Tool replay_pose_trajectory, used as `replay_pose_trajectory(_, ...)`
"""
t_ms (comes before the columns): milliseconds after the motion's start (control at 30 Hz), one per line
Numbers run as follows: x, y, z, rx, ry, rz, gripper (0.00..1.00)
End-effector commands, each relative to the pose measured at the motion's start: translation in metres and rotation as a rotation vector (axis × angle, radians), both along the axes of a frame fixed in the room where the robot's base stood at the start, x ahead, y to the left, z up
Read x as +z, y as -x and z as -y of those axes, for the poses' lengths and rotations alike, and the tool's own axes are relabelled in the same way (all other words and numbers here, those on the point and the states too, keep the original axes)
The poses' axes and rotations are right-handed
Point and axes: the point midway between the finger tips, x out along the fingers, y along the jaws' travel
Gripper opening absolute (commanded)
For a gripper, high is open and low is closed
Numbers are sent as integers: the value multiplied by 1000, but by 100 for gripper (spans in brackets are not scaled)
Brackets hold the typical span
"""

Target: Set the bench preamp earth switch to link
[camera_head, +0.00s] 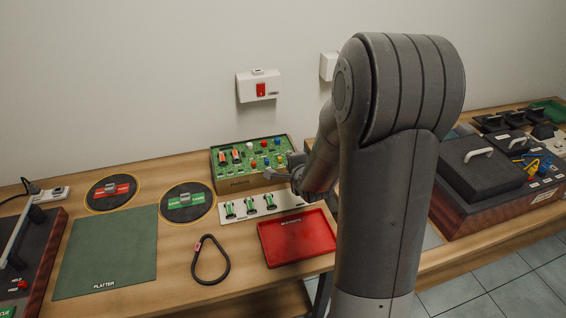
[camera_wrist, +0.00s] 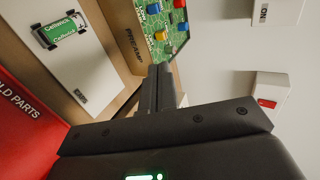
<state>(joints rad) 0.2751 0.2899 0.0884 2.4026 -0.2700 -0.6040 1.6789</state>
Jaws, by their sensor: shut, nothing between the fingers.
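The bench preamp (camera_head: 232,185) is a wooden box with a green circuit board and coloured parts on top. It stands at the back of the bench against the wall. In the wrist view its wooden side (camera_wrist: 128,33) reads PREAMP, and red, blue and yellow parts show on the board. I cannot tell which part is the earth switch or how it is set. My gripper (camera_head: 272,174) is at the preamp's front right. In the wrist view my gripper (camera_wrist: 159,70) is shut and empty, its tips overlapping the box's near edge in the picture; contact cannot be told.
A white strip holding several green cartridges (camera_head: 250,205) lies in front of the preamp, with a red tray (camera_head: 297,250) nearer. A black looped strap (camera_head: 227,268) lies left of the tray. A wall box with a red switch (camera_head: 261,90) hangs above. Dark equipment (camera_head: 480,205) stands right.

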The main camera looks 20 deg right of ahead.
Motion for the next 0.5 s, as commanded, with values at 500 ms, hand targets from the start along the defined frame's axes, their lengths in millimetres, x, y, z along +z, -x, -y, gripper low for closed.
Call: replay_pose_trajectory(500,-22,-36,-1,2,1,-3,0)
